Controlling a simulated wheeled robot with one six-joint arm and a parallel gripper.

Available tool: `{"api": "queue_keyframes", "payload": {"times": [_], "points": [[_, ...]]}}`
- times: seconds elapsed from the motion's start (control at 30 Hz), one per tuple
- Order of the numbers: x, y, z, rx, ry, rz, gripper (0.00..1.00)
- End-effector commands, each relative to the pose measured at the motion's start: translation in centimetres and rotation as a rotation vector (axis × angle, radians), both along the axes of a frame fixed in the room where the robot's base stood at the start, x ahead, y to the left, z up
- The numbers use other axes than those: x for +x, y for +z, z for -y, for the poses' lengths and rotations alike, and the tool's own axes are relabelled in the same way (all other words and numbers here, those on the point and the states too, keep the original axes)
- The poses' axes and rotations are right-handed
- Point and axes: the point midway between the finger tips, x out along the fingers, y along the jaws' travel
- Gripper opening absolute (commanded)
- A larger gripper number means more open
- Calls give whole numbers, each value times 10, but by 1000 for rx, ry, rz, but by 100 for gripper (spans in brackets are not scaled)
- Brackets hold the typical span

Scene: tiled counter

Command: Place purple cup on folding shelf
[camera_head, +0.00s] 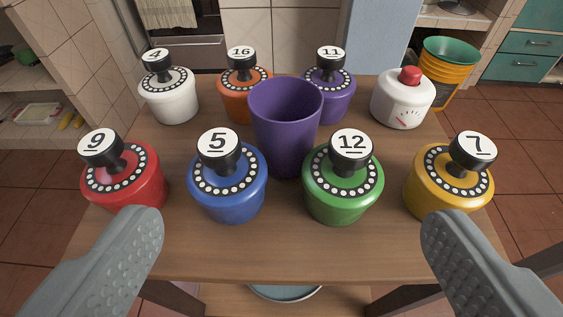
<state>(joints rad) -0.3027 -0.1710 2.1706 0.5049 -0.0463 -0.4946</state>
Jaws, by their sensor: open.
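The purple cup (284,127) stands upright on a small wooden table (270,256), near the middle. It is tall, open at the top and looks empty. My gripper (293,228) is open, with one grey finger at the lower left and one at the lower right. Nothing is between the fingertips, and the cup is beyond them, apart from both. No folding shelf can be made out for certain.
Blue (228,190), green (343,190), red (123,187) and yellow (448,187) numbered canisters stand in front of and beside the cup. White (168,100), orange (238,95) and purple (333,97) ones and a red-knobbed timer (402,102) stand behind. The table's front strip is clear.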

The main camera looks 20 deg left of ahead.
Motion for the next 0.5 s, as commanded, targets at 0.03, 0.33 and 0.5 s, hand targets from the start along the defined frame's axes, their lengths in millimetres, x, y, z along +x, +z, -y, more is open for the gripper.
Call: {"api": "queue_keyframes", "payload": {"times": [0.03, 0.33, 0.5], "points": [[3, -3, -2, -1, 2, -4, 88], [24, -13, -9, -4, 2, -5, 88], [44, -22, -15, -3, 2, -6, 88]]}}
